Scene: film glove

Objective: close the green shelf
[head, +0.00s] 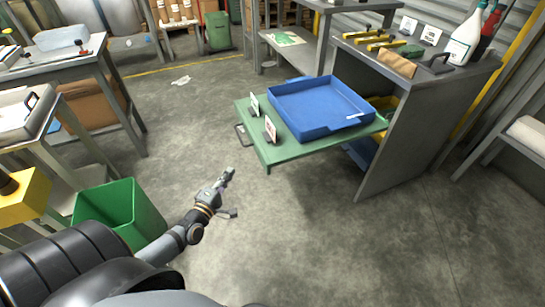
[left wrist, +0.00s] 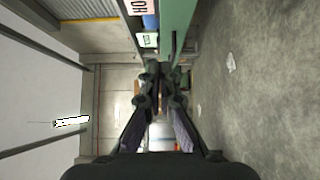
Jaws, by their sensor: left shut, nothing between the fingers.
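The green shelf (head: 285,149) is pulled out to the left from the grey cabinet (head: 423,125) in the head view. It carries a blue tray (head: 318,105) and two small upright cards. A dark handle (head: 240,135) is on its left front edge. My left gripper (head: 229,174) is shut and empty, below and left of the shelf in the picture and apart from it. In the left wrist view, the gripper's fingers (left wrist: 159,75) point toward the shelf's green edge (left wrist: 178,25), with a card beside it. My right gripper is not in view.
A green bin (head: 118,208) stands at the lower left beside grey tables (head: 70,68). Bottles and tools sit on the cabinet top. The concrete floor between the bin and the shelf is clear, with a scrap of white litter (head: 181,81) farther back.

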